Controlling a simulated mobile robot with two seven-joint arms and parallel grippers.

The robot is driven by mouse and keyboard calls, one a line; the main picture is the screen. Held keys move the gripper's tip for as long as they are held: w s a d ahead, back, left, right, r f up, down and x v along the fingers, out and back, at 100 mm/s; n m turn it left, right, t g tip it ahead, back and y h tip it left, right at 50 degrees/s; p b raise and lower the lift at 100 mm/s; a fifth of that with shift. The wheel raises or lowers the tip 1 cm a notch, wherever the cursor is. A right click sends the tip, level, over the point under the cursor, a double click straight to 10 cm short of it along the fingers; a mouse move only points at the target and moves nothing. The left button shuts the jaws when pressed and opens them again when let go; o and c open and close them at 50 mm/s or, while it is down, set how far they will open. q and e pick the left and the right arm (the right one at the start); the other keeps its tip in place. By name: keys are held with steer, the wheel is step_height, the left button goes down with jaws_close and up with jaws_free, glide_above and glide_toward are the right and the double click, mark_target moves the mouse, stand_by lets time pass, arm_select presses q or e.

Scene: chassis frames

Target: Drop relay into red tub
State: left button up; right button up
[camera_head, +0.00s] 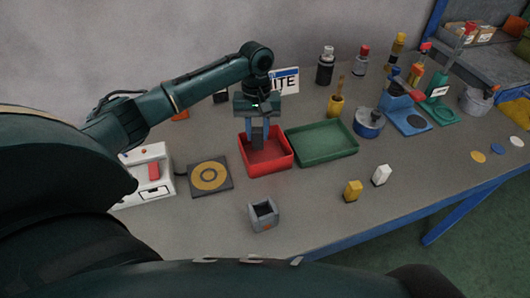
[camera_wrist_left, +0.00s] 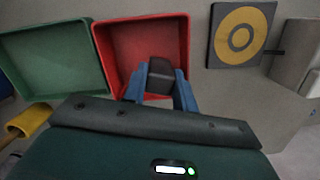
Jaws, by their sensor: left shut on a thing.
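The red tub (camera_head: 268,171) sits on the grey table, just left of a green tray. It also shows in the left wrist view (camera_wrist_left: 117,68). My left gripper (camera_head: 258,136) points down over the tub and is shut on a dark grey block, the relay (camera_head: 258,137). In the left wrist view the relay (camera_wrist_left: 161,73) sits between the blue fingers, with the tub's red floor behind it. The relay's exact height above the tub floor is hard to tell. My right gripper does not show.
The green tray (camera_head: 322,143) touches or nearly touches the tub's right side. A black pad with a yellow ring (camera_head: 210,176) lies to the left. A grey open box (camera_head: 264,215) stands in front. Yellow (camera_head: 352,191) and white (camera_head: 381,175) blocks stand at the right front.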

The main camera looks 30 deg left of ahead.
arm_select(q)
steer(key=shift+f, duration=0.55)
steer(key=o, duration=1)
steer(key=shift+o, duration=0.2)
step_height(320, 180, up, 13)
steer(key=w+a, duration=0.1)
steer(key=shift+w, duration=0.3)
